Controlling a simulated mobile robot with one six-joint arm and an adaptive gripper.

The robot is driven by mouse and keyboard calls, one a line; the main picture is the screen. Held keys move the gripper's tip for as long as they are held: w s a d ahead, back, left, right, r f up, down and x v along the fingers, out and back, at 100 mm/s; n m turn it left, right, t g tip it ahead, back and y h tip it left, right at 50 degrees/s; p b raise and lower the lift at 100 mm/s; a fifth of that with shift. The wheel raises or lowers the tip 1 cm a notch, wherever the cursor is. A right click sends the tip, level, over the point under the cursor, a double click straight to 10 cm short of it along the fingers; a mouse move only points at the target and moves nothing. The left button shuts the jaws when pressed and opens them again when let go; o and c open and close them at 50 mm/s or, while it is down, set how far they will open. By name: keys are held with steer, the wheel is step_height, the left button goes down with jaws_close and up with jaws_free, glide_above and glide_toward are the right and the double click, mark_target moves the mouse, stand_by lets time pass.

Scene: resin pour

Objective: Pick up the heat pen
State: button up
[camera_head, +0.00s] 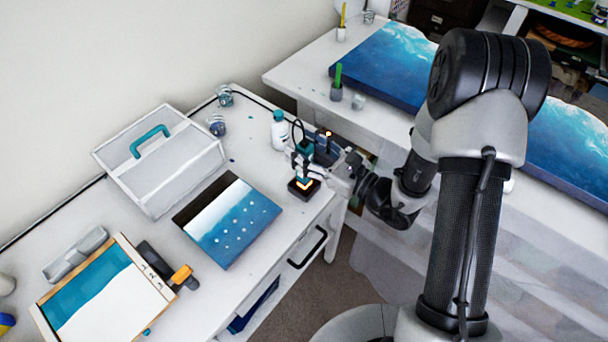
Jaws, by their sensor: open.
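What looks like the heat pen (305,149) is a small teal and dark tool standing upright in a black square stand (304,189) with a glowing orange spot, at the right end of the white table. A thin dark cord loops above it. My gripper (308,164) reaches in from the right and is at the pen. Its jaws are open. Whether the fingers touch the pen cannot be told at this size, and the gripper partly hides it.
A white bottle with a teal cap (279,130) stands just behind. A blue wave panel (236,224) lies to the left, beyond it a white case with a teal handle (160,165). A dark container (327,152) is close behind my gripper. A second table (300,72) stands at the back.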

steer(key=shift+w+a, duration=0.1)
steer(key=shift+w, duration=0.05)
steer(key=shift+c, duration=0.6)
steer(key=c, duration=1)
steer(key=shift+r, duration=0.1)
